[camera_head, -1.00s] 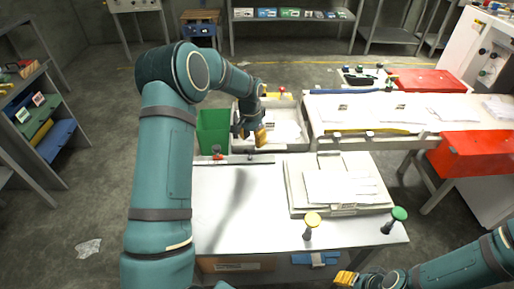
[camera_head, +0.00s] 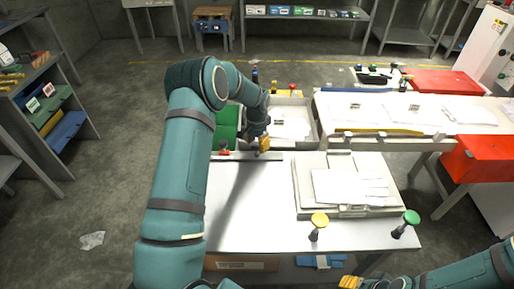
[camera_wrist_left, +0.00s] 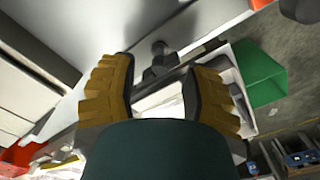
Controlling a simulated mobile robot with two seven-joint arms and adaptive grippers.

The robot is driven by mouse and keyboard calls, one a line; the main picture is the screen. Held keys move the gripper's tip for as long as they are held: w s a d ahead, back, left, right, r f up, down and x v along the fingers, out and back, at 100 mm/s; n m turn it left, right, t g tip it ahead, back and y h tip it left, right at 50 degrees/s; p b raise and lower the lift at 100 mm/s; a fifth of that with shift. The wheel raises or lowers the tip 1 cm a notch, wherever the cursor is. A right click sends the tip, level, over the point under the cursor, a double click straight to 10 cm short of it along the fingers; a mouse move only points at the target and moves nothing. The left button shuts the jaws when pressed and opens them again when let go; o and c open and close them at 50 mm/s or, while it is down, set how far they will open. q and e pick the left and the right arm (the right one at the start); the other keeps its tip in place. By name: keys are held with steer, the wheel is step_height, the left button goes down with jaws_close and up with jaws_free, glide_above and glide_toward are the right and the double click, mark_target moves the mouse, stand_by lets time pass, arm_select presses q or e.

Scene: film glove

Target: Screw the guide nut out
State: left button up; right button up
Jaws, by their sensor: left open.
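A small dark knob (camera_wrist_left: 159,49), which looks like the guide nut, stands on the table by the dark guide bar (camera_head: 238,157). In the left wrist view it is between and just beyond the fingertips, with a gap on both sides. My left gripper (camera_wrist_left: 160,63) is open, its yellow ridged fingers spread. In the head view my left gripper (camera_head: 263,145) is over the right end of the bar and hides the nut. My right gripper (camera_head: 350,282) shows only as yellow finger parts at the bottom edge; its opening cannot be made out.
A red knob (camera_head: 223,147) stands at the bar's left end. A green bin (camera_head: 226,128) and a grey tray (camera_head: 303,143) are behind the table. A white press-like board (camera_head: 303,200) with papers, a yellow knob (camera_head: 319,220) and a green knob (camera_head: 411,217) are at right. The table's left half is clear.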

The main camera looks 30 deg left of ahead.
arm_select(q)
steer(key=shift+f, duration=0.8)
steer(key=shift+o, duration=0.2)
